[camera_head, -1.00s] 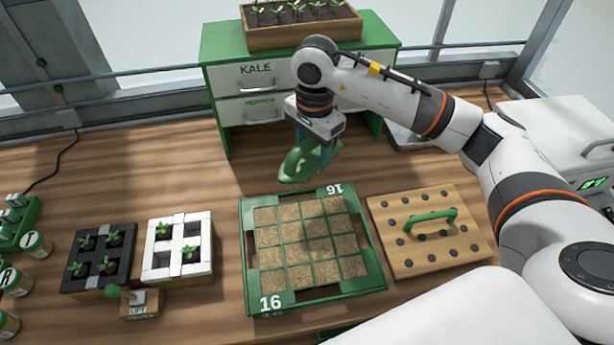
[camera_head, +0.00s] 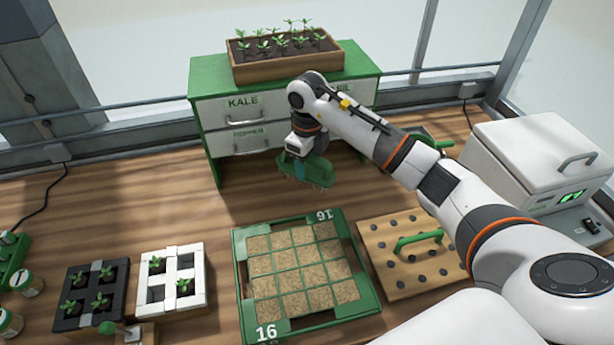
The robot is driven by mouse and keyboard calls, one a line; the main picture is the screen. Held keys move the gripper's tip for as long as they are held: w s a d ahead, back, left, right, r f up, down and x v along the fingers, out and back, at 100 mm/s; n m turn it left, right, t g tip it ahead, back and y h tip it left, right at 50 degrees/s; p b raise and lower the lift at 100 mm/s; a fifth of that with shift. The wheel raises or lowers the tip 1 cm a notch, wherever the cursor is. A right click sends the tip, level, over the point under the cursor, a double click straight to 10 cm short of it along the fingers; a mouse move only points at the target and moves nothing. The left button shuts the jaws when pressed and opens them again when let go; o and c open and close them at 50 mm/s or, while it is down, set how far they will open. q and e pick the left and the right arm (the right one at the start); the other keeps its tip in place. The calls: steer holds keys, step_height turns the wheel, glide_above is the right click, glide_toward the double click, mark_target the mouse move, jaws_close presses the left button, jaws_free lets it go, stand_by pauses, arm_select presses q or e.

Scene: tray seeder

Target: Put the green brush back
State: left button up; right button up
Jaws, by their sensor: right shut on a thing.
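The green brush (camera_head: 318,172) is held in my right gripper (camera_head: 303,168), above the table in front of the seed drawer cabinet. Its bristles point down. The gripper's fingers are mostly hidden behind the brush and the wrist. The green tray (camera_head: 238,262) marked 16 lies nearer, its cells filled with brown soil. My left gripper does not show in the head view.
The green cabinet (camera_head: 199,137) with white drawers stands at the back with a wooden planter (camera_head: 240,72) on top. A wooden dibber board (camera_head: 385,283) lies right of the tray. Black (camera_head: 68,322) and white (camera_head: 196,293) seedling trays sit left. A white machine (camera_head: 520,150) stands right.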

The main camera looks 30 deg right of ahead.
mark_target(308, 169)
step_height(308, 169, down, 4)
steer(key=shift+f+p, duration=0.15)
steer(key=shift+p, duration=0.45)
steer(key=shift+f, duration=0.1)
steer(key=shift+f+b, duration=0.6)
steer(key=shift+b, duration=0.05)
steer(key=o, duration=0.9)
steer(key=shift+o, duration=0.2)
steer(key=shift+r, duration=0.1)
